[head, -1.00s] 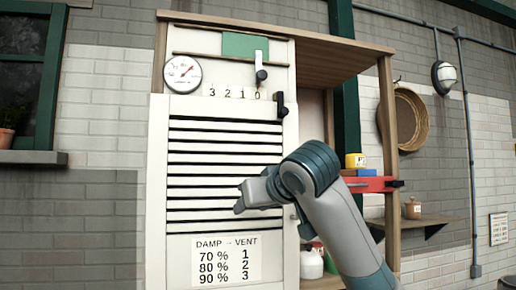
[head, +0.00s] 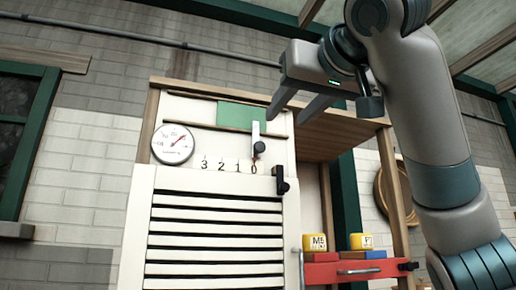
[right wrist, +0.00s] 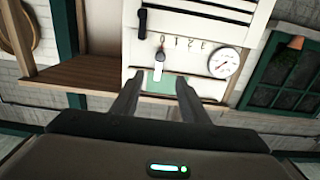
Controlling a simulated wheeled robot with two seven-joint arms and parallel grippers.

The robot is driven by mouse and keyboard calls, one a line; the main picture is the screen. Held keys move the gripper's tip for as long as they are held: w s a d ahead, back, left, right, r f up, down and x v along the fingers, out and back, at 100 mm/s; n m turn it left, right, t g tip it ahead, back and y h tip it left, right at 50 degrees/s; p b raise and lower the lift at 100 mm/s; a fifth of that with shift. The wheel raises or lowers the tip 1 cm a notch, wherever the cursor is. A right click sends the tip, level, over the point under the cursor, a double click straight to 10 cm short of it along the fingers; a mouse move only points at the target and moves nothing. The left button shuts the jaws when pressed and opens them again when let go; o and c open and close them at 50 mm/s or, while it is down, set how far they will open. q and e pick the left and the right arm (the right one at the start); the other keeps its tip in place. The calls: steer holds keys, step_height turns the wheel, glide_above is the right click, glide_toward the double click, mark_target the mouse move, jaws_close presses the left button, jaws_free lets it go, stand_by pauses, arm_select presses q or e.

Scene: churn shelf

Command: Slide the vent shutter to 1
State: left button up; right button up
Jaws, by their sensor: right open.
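The vent shutter shows as a green plate (head: 236,116) behind a rail at the top of the white cabinet. A pale upright tab with a dark knob (head: 258,143) hangs at its right end, above the 0 of the scale (head: 228,168), which reads 3 2 1 0 from left to right. My right gripper (head: 286,116) is open, raised in front of the cabinet top near the tab. In the right wrist view, turned upside down, the tab (right wrist: 158,72) appears beyond and between the open fingers (right wrist: 157,98), with nothing between the tips. My left gripper is out of view.
A round dial gauge (head: 172,144) is left of the scale. A black handle (head: 281,182) sits just below right of the tab.

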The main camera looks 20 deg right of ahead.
steer(key=shift+w, duration=0.1)
steer(key=p, duration=1)
glide_toward(261, 145)
steer(key=w, duration=0.9)
steer(key=shift+w+a+r, duration=0.1)
steer(key=shift+w+a, duration=0.05)
steer(key=shift+w, duration=0.7)
